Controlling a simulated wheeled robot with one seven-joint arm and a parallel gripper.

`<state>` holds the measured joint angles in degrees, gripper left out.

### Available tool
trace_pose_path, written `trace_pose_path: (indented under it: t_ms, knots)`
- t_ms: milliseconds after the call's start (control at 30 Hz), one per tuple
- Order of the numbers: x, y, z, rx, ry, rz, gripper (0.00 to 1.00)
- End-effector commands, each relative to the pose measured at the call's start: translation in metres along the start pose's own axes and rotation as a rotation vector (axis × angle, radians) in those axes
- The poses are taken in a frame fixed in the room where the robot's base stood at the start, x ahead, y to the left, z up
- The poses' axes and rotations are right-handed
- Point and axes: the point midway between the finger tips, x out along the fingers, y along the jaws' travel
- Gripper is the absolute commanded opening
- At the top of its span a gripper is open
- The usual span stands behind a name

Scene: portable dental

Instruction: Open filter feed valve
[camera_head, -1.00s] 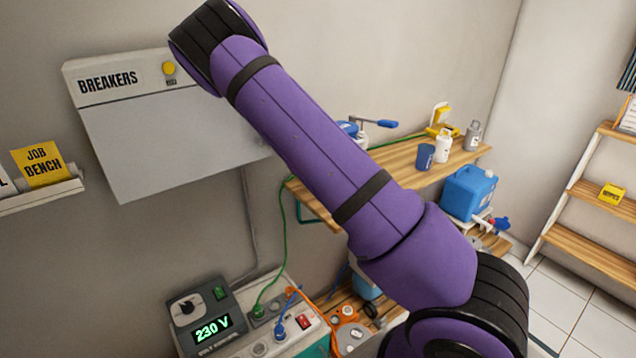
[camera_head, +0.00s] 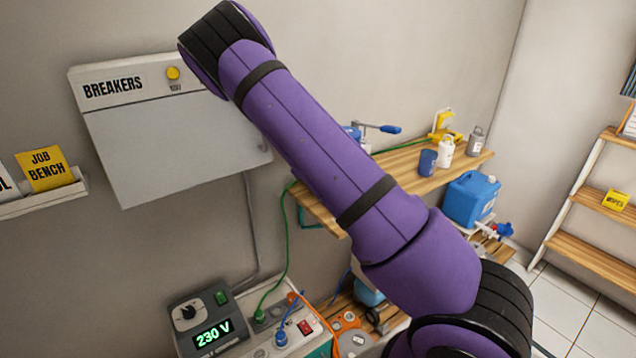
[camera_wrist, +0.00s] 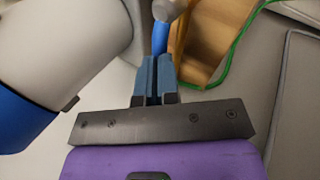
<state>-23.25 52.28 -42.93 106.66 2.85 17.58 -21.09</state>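A blue-ended valve lever (camera_wrist: 160,38) with a grey end piece (camera_wrist: 168,8) shows in the wrist view, just beyond my fingertips. My gripper (camera_wrist: 156,60) has its two blue-grey fingers close together with only a thin dark gap. The lever looks wider than this gap and meets the fingertips; touching or just apart, I cannot tell. In the head view my purple arm hides the gripper. A lever with a blue grip (camera_head: 390,129) sticks out to the right behind my arm, above the wooden shelf; I cannot tell if it is the same lever.
A large white cylinder (camera_wrist: 60,50) with a blue band is close on the left in the wrist view. A green hose (camera_wrist: 232,55) runs at right beside wood. The wooden shelf (camera_head: 405,162) holds a blue cup (camera_head: 428,162) and bottles. A breaker box (camera_head: 170,150) hangs on the wall.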

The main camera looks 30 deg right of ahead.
Motion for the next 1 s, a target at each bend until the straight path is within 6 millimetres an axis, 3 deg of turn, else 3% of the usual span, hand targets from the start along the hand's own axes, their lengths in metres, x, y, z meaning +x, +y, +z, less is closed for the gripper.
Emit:
trace_pose_path:
  t_ms: [200,467,1000]
  knots:
    - [0.004,0.003,0.016,0.003,-0.016,-0.001,0.00]
    - [0.001,0.004,0.021,0.002,-0.020,-0.001,0.00]
    - [-0.090,0.001,0.010,-0.002,0.004,0.001,0.00]
